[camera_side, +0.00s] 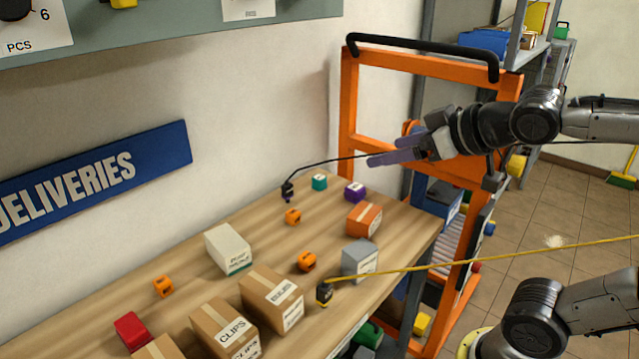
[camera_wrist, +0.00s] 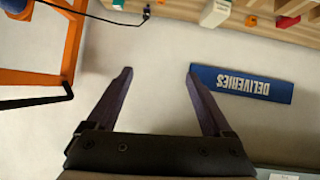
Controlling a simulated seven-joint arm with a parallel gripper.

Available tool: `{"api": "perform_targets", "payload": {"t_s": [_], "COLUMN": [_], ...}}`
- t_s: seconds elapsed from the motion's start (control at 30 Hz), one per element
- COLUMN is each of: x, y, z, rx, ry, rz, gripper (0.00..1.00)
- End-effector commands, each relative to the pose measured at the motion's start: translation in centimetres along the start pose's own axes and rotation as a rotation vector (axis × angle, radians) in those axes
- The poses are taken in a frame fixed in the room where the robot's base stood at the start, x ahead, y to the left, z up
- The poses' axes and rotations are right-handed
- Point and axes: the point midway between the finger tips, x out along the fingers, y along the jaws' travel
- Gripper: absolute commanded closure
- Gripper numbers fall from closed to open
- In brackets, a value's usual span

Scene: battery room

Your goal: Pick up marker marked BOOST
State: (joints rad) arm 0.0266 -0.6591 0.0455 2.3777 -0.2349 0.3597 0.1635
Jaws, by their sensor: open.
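I cannot read the word BOOST on anything, so I cannot tell which thing is the marker. Small coloured blocks stand on the wooden table: a teal one (camera_side: 319,182), a purple one (camera_side: 354,192), orange ones (camera_side: 293,216) (camera_side: 306,261) (camera_side: 163,286) and a red one (camera_side: 132,330). My gripper (camera_side: 378,152) is above the table's far right part, apart from everything. In the wrist view, my gripper (camera_wrist: 160,73) is open and empty, with the wall between its fingers. The tabletop shows only along that view's top edge.
Cardboard boxes (camera_side: 272,298) (camera_side: 224,325), a white box (camera_side: 228,249), a grey box (camera_side: 360,259) and an orange box (camera_side: 364,219) crowd the table (camera_side: 270,225). Two hanging cables end in a black plug (camera_side: 287,190) and a yellow-black one (camera_side: 324,293). An orange frame (camera_side: 349,120) stands behind.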

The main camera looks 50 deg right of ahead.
Motion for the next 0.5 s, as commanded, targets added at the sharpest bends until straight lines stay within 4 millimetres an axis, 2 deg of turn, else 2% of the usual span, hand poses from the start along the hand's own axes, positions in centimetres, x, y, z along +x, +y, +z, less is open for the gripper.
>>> {"api": "perform_targets", "payload": {"t_s": [0.03, 0.1, 0.23, 0.37, 0.5], "x": [1.6, 3.7, 8.7, 14.2, 20.3], "y": [0.6, 1.4, 2.8, 4.4, 6.8], "z": [-2.4, -5.6, -10.1, -11.9, -10.8], "rx": [-0.014, -0.042, -0.097, -0.142, -0.158], "ry": [0.058, 0.145, 0.273, 0.347, 0.373], "rz": [0.018, 0.032, 0.027, -0.014, -0.081], "gripper": [0.15, 0.15, 0.15, 0.15, 0.15]}}
